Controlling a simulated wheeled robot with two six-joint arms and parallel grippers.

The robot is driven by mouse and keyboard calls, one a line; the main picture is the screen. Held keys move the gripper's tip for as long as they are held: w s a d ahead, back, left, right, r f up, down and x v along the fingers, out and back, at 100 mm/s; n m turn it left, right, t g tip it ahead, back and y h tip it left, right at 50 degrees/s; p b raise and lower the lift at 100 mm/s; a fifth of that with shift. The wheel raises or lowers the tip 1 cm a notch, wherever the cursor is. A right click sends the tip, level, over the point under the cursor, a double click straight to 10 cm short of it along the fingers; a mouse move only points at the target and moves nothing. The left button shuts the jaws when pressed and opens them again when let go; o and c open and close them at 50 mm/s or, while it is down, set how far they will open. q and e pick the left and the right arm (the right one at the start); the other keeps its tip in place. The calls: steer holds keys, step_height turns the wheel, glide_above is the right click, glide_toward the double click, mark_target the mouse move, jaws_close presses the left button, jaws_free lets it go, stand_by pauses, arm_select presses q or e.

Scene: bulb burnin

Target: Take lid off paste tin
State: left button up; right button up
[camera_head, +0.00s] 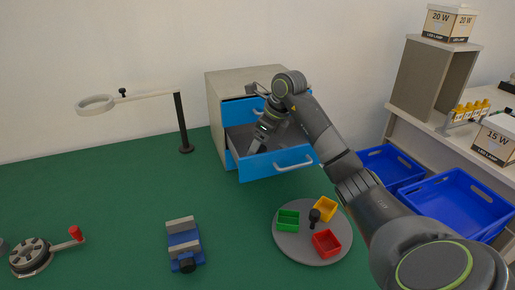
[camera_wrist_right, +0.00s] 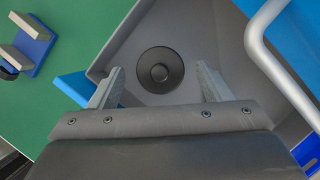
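The paste tin (camera_wrist_right: 160,54) is a dark round tin with a knobbed lid (camera_wrist_right: 160,73), seen from above in the right wrist view. It lies on the grey floor of the open blue-fronted drawer (camera_head: 280,163). My right gripper (camera_wrist_right: 159,68) is open, its two fingers pointing down either side of the tin and apart from it. In the head view the right gripper (camera_head: 255,147) reaches into the drawer, and the tin cannot be made out there.
The drawer handle (camera_head: 294,163) sticks out in front. A grey turntable (camera_head: 290,248) with small coloured bins stands before the cabinet. A blue vise (camera_head: 184,243), a ring lamp (camera_head: 96,103) and a crank device (camera_head: 31,257) stand to the left. The green table between is clear.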

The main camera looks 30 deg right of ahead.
steer(key=c, duration=0.9)
steer(key=shift+c, duration=0.3)
step_height(320, 180, up, 8)
steer(key=shift+r+b, duration=0.1)
steer(key=shift+b, duration=0.3)
steer(key=shift+r+p, duration=0.5)
steer(key=shift+p, duration=0.35)
steer(key=shift+r+p, duration=0.45)
